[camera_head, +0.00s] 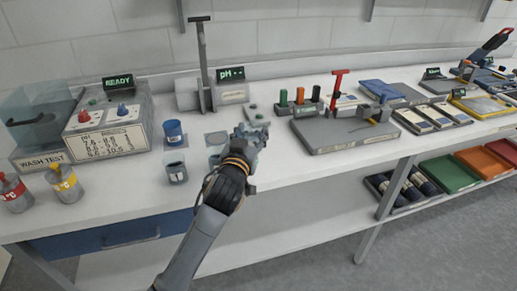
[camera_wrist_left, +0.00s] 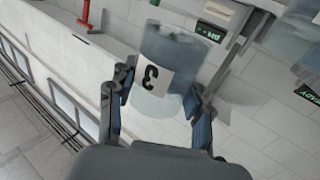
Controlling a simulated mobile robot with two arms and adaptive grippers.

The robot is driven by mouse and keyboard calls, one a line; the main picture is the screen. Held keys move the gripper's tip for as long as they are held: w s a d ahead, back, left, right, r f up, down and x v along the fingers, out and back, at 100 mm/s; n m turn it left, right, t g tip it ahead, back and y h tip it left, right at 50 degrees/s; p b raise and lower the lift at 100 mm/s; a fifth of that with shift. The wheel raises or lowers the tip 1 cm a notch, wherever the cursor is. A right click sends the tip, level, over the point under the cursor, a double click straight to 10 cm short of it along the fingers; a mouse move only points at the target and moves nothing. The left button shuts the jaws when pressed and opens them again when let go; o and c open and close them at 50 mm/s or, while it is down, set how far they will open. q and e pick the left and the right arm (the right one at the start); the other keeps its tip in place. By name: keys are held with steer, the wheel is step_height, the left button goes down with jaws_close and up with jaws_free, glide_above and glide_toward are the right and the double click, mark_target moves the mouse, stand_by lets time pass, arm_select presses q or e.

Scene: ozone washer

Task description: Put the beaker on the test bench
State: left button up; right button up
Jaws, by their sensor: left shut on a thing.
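A clear beaker (camera_wrist_left: 163,75) with a white label bearing a black 3 stands between the fingers of my left gripper (camera_wrist_left: 160,108) in the left wrist view. The gripper is shut on its sides. In the head view my left gripper (camera_head: 252,140) is over the middle of the white test bench (camera_head: 305,168), and I cannot make out the held beaker clearly behind it. A pale beaker-like shape (camera_head: 215,152) shows just left of the gripper. A beaker labelled 1 (camera_head: 177,172) and a blue beaker (camera_head: 173,132) stand further left. My right gripper is not in view.
The pH meter (camera_head: 233,90) and its stand (camera_head: 203,65) are behind the gripper. A READY console (camera_head: 108,128) and bottles (camera_head: 65,182) are at left. The bench's front strip is mostly bare.

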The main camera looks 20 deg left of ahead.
mark_target(257, 140)
arm_select(q)
steer(key=w+f, duration=0.4)
steer(key=f, duration=0.1)
steer(key=shift+d, duration=0.2)
steer(key=f, duration=0.3)
steer(key=shift+w, duration=0.3)
steer(key=shift+f, duration=0.15)
steer(key=shift+f, duration=0.1)
steer(key=shift+f, duration=0.15)
steer(key=o, duration=1.4)
